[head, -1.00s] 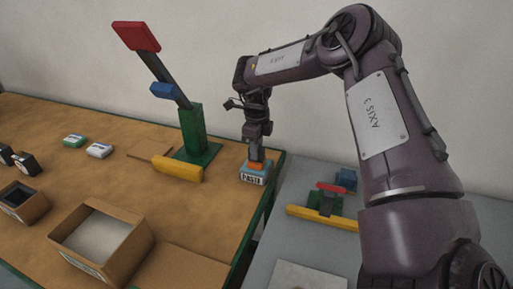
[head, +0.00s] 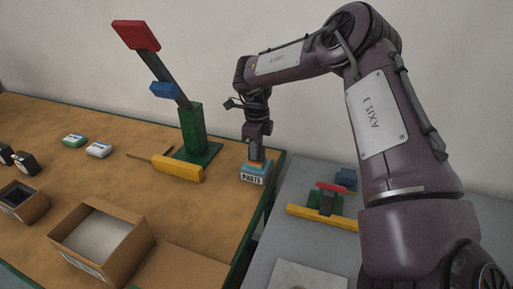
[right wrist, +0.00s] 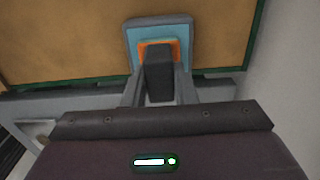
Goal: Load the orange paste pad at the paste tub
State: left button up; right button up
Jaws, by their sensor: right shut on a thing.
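The paste tub (head: 254,173) is a blue box with a white "PASTE" label, at the right back corner of the brown table. My right gripper (head: 257,155) points down over it, shut on the dark grip of the orange paste pad (head: 256,164). In the right wrist view, the orange pad (right wrist: 145,49) shows around the dark grip, over the light blue tub (right wrist: 133,35). The pad is at the tub's top; I cannot tell how deep it sits. My left gripper is not in view.
A green post with a red-ended lever (head: 196,130) and a yellow bar (head: 178,167) stand left of the tub. An open cardboard box (head: 130,262) is at the front. A grey table (head: 285,225) with coloured parts lies to the right.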

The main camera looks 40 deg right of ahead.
dwell(0.3)
jog(key=shift+r+p, duration=2.4)
jog(key=shift+r, duration=1.1)
